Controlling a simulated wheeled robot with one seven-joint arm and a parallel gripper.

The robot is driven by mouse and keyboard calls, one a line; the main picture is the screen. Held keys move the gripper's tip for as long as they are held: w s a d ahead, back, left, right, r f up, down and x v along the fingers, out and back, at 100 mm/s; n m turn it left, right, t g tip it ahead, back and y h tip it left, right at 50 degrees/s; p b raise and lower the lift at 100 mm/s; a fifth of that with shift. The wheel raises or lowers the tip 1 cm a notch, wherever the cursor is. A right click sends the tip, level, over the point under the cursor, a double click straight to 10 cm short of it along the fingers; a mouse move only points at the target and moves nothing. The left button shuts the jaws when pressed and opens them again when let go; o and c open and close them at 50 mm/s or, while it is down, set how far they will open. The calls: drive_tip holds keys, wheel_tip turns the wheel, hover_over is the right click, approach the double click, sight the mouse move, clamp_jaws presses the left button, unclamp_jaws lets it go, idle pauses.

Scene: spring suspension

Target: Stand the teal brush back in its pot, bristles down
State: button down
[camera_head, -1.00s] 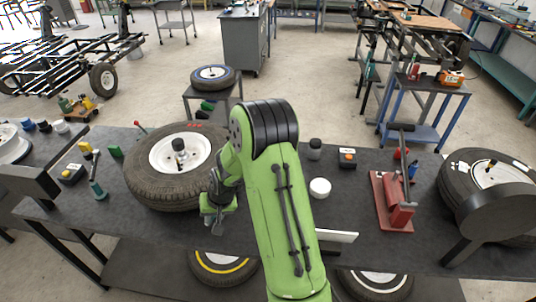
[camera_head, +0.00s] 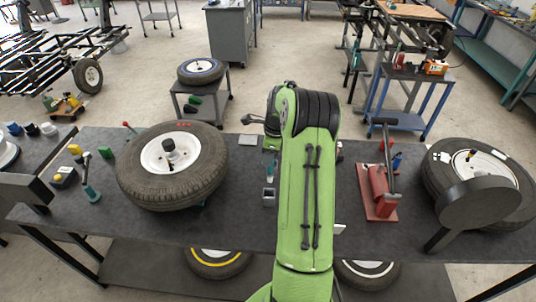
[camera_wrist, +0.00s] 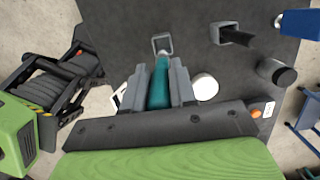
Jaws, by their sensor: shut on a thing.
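In the wrist view my gripper (camera_wrist: 158,72) is shut on the teal brush (camera_wrist: 158,86), with a grey finger on each side of its handle. The far end of the brush meets or overlaps a small grey square-rimmed thing (camera_wrist: 162,37), perhaps the pot; I cannot tell whether it is inside. The bristles are not clearly seen. In the head view a small grey square thing (camera_head: 268,196) stands on the bench left of my forearm, and my wrist is partly hidden.
A white round thing (camera_wrist: 205,87) and a black cylinder (camera_wrist: 277,73) stand right of my fingers. A large tyre (camera_head: 172,165) fills the bench left of my arm. A red press (camera_head: 379,190) is to the right. Bare bench (camera_head: 235,215) lies between tyre and arm.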

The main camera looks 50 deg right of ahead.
sight(268, 177)
drive_tip(key=shift+f+b, duration=3.6)
drive_tip(key=shift+f, duration=1.85)
drive_tip(key=c, duration=0.8)
unclamp_jaws()
drive_tip(key=shift+r, duration=0.15)
drive_tip(key=r, duration=0.5)
drive_tip(key=s+d+r+p, duration=0.1)
drive_tip(key=r, duration=0.4)
drive_tip(key=s+r, duration=0.1)
drive_tip(key=r, duration=0.4)
drive_tip(key=shift+s+d+r, duration=0.1)
drive_tip(key=shift+d+r, duration=0.1)
drive_tip(key=shift+d, duration=0.05)
